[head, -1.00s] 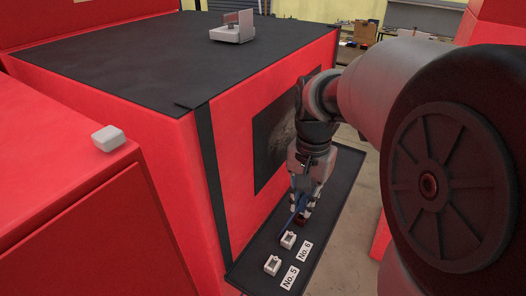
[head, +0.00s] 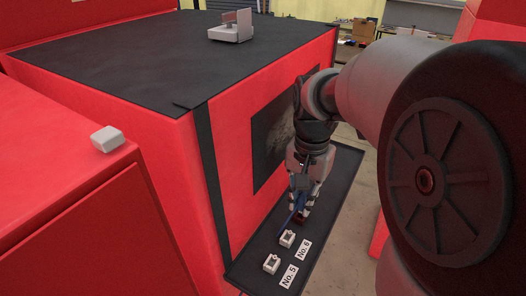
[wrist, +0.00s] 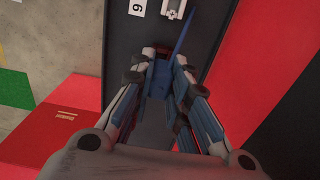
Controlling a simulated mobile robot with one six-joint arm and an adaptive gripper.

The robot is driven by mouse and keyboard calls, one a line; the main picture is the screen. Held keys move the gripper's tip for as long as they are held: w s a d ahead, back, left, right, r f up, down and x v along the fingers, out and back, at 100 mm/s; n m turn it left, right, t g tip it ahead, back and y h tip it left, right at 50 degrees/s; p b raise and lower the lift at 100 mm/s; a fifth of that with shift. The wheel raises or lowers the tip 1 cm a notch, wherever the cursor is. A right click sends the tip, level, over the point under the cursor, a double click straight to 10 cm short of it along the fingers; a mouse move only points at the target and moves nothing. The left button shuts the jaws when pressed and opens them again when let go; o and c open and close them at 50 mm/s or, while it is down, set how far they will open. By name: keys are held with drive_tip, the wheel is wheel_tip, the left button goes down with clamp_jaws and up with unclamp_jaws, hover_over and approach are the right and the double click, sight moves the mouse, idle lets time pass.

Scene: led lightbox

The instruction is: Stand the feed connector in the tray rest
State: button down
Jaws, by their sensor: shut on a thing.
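My gripper (head: 302,207) points down over the black tray (head: 330,186) beside the red cabinet. It is shut on a blue piece (wrist: 158,82), which I take to be the feed connector. A thin blue length (wrist: 182,38) runs from it past the fingertips in the wrist view. A dark red-brown part (head: 300,220) shows at the fingertips; I cannot tell what it belongs to. Two small pale holders with dark openings, No. 6 (head: 287,239) and No. 5 (head: 271,264), stand on the tray. The fingers hide the connector's lower end, so its contact with the tray cannot be told.
The red cabinet wall (head: 232,150) with a dark panel (head: 272,150) rises close along the tray's left side. A grey bracket (head: 232,28) stands on the cabinet's black top. A small white block (head: 106,138) sits on the red unit at left. The tray's far end looks clear.

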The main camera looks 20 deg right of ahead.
drive_tip(key=shift+f+b, duration=0.8)
drive_tip(key=shift+f, duration=0.35)
drive_tip(key=c, duration=1.5)
unclamp_jaws()
drive_tip(key=shift+o, duration=0.2)
drive_tip(key=shift+r, duration=0.15)
wheel_tip(320, 180, up, 8)
drive_tip(key=p, duration=0.6)
drive_tip(key=shift+p, duration=0.35)
